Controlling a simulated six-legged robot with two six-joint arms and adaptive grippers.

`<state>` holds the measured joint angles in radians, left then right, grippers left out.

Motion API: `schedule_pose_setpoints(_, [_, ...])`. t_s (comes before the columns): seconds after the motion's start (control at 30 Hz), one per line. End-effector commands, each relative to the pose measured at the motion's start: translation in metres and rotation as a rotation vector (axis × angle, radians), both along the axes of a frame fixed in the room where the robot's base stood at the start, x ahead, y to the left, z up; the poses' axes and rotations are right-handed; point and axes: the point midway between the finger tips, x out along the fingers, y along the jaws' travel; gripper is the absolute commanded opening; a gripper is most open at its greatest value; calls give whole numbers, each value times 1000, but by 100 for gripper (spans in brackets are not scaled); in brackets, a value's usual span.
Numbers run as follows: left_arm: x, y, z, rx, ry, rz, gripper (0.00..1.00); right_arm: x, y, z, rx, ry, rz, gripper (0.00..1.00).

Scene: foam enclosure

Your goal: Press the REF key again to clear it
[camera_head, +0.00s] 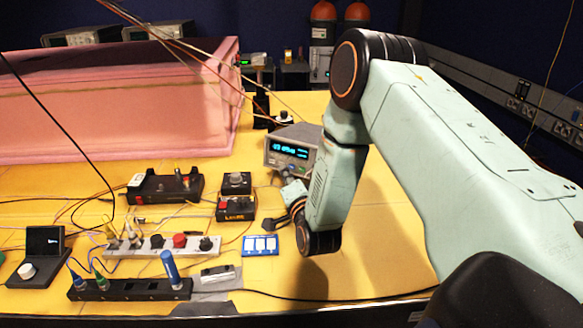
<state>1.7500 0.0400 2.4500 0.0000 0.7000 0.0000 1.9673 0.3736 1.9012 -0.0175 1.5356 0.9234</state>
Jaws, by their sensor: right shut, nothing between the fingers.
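The instrument with the lit blue display (291,150) stands on the yellow table, right of the pink foam enclosure. The REF key is too small to make out on its front. My right arm comes in from the right and bends down in front of the instrument, covering its right side. My right gripper (287,174) is small and partly hidden by my wrist. It is shut and empty, with its tips close to the lower front of the instrument. I cannot tell whether they touch a key. My left gripper is out of view.
The pink foam enclosure (115,108) stands at the back left. Black boxes (165,187), a strip with knobs (165,246), a black rack (130,290) and a blue-and-white card (260,245) crowd the left and middle. Loose cables cross the table. Yellow table right of my wrist is clear.

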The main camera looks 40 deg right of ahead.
Motion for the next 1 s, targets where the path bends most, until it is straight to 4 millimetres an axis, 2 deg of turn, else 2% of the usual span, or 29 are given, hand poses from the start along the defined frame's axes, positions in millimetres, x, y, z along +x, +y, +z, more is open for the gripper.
schedule_pose_setpoints(0.5, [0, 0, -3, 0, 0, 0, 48, -18, 39, 8, -1, 0, 4, 0])
schedule_pose_setpoints(1.0, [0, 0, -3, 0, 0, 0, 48, -21, 42, 9, 0, 0, 1, 0])
